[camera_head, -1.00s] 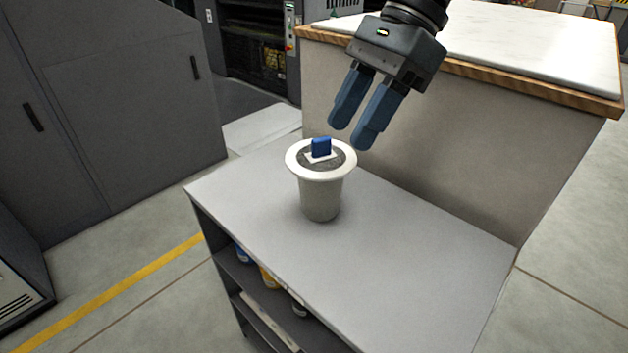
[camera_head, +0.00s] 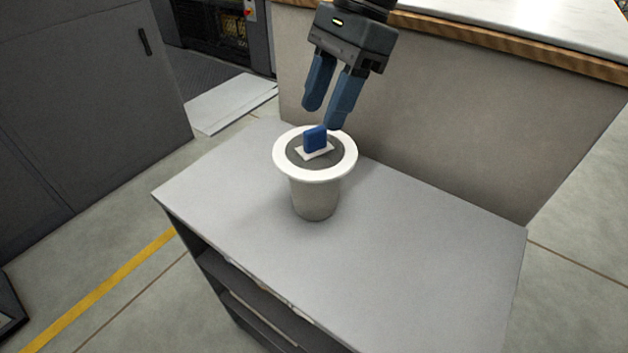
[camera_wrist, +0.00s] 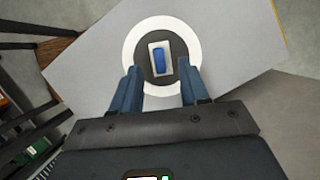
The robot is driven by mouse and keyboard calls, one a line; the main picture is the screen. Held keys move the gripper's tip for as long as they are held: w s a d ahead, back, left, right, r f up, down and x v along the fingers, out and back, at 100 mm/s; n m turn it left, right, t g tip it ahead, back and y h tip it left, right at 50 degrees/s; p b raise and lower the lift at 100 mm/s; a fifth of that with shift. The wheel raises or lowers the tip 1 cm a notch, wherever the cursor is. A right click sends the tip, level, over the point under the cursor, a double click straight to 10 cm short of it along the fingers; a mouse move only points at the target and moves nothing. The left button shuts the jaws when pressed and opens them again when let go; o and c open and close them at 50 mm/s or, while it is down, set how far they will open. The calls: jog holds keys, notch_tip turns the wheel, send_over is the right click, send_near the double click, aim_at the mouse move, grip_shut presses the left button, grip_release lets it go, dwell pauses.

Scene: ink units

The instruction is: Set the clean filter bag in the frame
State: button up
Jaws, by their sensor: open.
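The filter bag (camera_head: 314,195) is a pale, cup-shaped body with a wide white rim and a dark top. It stands upright on the grey shelf unit's top (camera_head: 420,235). A blue block-shaped tab (camera_head: 315,138) rises from a small white plate at its centre. In the wrist view the white rim (camera_wrist: 130,53) is a ring around the blue tab (camera_wrist: 159,60). My gripper (camera_head: 322,118) is open and empty, just above and behind the tab, with its blue fingers pointing down. In the wrist view its fingertips (camera_wrist: 160,80) lie short of the tab, one to each side. I see no frame that I can identify.
A counter with a pale top and wooden edge (camera_head: 520,45) stands right behind the shelf unit. A dark grey cabinet (camera_head: 80,100) is at the left. The shelf top around the bag is clear. A yellow floor line (camera_head: 110,285) runs at the lower left.

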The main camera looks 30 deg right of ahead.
aim_at(316, 129)
jog(key=x, duration=0.3)
jog(key=shift+f, duration=0.1)
grip_shut()
dwell(0.4)
